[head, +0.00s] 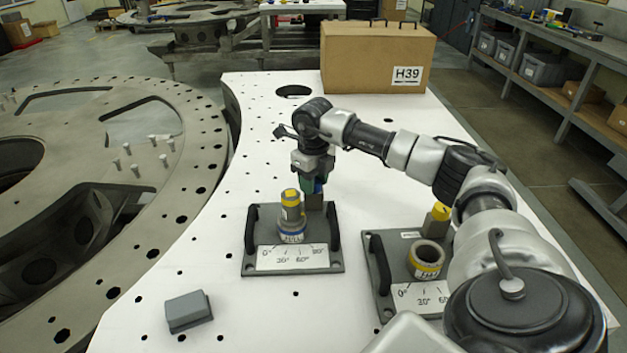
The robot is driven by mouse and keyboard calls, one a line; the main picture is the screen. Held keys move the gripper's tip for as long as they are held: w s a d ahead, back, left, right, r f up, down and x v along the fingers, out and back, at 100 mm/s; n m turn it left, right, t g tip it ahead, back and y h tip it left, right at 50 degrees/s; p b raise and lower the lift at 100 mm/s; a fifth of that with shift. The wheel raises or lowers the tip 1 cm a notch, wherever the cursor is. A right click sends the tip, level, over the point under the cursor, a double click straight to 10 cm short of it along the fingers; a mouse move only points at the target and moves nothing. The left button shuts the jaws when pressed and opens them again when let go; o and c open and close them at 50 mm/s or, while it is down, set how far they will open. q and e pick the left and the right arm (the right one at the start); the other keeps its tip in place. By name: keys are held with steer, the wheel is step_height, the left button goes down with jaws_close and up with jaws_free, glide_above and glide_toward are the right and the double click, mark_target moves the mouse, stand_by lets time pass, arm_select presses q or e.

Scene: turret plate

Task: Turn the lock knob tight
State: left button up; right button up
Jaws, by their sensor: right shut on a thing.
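The left grey fixture plate (334,265) lies on the white table, with a black handle at each side and a white angle scale (293,258) along its front. A grey cylinder with a yellow band (291,205) stands upright in the blue-marked socket (291,235). Behind it to the right is a short grey post (314,203). My right gripper (315,187) points down at the top of this post and is shut on the lock knob there. The knob is almost wholly hidden by the fingers, so its turn angle cannot be read. My left gripper is out of view.
A second fixture plate (383,290) with an empty yellow-marked socket (426,259) and yellow knob (441,212) lies to the right, partly behind my arm. A grey box (188,309) sits at front left. A cardboard box (365,60) stands at the back.

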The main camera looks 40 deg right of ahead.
steer(key=shift+r, duration=0.15)
steer(key=o, duration=0.9)
step_height(320, 180, up, 11)
steer(key=shift+f+b, duration=0.15)
steer(key=shift+b, duration=0.85)
